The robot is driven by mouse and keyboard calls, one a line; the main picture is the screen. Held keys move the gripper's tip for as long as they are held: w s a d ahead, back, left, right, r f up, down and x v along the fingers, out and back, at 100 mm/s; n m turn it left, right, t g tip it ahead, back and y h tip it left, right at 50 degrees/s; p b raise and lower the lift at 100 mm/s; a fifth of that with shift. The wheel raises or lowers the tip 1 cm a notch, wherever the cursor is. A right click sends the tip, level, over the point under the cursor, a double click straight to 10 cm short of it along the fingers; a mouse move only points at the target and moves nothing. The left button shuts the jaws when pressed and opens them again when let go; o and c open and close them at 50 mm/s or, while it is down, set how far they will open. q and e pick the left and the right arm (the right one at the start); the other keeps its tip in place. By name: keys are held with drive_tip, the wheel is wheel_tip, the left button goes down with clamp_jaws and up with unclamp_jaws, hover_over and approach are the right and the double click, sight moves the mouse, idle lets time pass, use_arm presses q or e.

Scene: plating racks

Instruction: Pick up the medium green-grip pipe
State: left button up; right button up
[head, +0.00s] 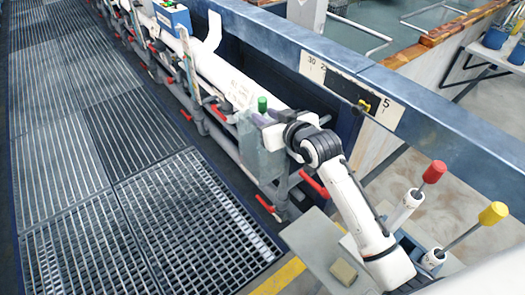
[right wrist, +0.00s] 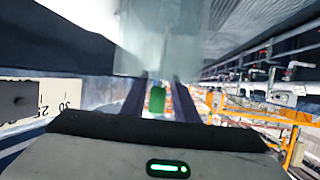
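The green grip (head: 262,104) of a pipe stands upright at the rack's side in the head view. The rest of this pipe is hidden behind my right gripper and a grey-green holder (head: 258,158). My right gripper (head: 264,118) is right by the green grip, its fingers pointing left. In the right wrist view the green grip (right wrist: 157,100) shows between the two dark fingers, with a narrow gap on each side. The gripper looks open; I cannot tell whether a finger touches the grip. My left gripper is not in view.
A red-grip pipe (head: 435,172) and a yellow-grip pipe (head: 493,213) stand in a holder at the lower right, near my right arm. A blue rail (head: 290,45) runs behind the gripper. Several red levers (head: 313,184) line the rack. The grated floor (head: 120,170) at left is clear.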

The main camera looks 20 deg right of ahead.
drive_tip(key=shift+x, duration=1.25)
clamp_jaws()
drive_tip(key=shift+r, duration=0.15)
